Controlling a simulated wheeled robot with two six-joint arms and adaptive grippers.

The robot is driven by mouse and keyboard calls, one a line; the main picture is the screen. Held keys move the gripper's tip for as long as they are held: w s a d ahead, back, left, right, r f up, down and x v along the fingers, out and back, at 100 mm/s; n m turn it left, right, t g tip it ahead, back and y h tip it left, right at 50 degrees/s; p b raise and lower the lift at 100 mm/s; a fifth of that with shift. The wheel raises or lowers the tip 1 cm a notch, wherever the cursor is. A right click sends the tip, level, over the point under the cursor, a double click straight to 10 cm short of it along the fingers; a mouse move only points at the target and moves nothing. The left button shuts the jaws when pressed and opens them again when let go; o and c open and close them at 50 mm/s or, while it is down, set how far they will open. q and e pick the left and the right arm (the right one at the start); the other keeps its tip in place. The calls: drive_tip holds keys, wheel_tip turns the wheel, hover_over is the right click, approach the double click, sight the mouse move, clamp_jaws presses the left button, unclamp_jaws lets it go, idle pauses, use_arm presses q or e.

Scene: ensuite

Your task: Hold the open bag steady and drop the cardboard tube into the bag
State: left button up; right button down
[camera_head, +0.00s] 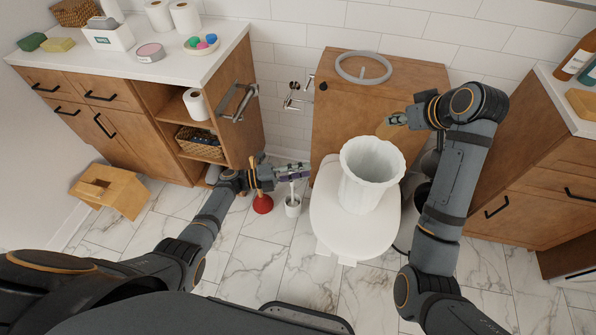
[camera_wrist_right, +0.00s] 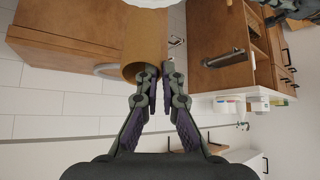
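The white bag (camera_head: 368,180) stands upright and open-mouthed on the closed toilet lid (camera_head: 325,215). The brown cardboard tube (camera_head: 388,130) is up behind the bag's rim, beside its far right side, and outside it. My right gripper (camera_head: 394,121) is shut on the tube; in the right wrist view the fingers (camera_wrist_right: 159,72) pinch the wall of the tube (camera_wrist_right: 145,40) at its near end. A white edge, likely the bag (camera_wrist_right: 150,3), shows beyond the tube. My left gripper (camera_head: 306,171) is left of the bag, apart from it; its finger opening is unclear.
The wooden cistern box (camera_head: 340,115) stands behind the bag, with a grey ring (camera_head: 363,68) on top. A red plunger (camera_head: 262,203) and a toilet brush holder (camera_head: 293,207) stand below my left gripper. Wooden cabinets flank both sides.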

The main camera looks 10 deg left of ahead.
use_arm(q)
drive_tip(key=x, duration=1.1)
clamp_jaws()
use_arm(e)
drive_tip(key=shift+f, duration=0.1)
wheel_tip(320, 180, down, 16)
drive_tip(key=w, duration=0.1)
drive_tip(key=shift+w+d+r, duration=0.2)
drive_tip(key=shift+d+r, duration=0.05)
drive_tip(key=shift+d, duration=0.15)
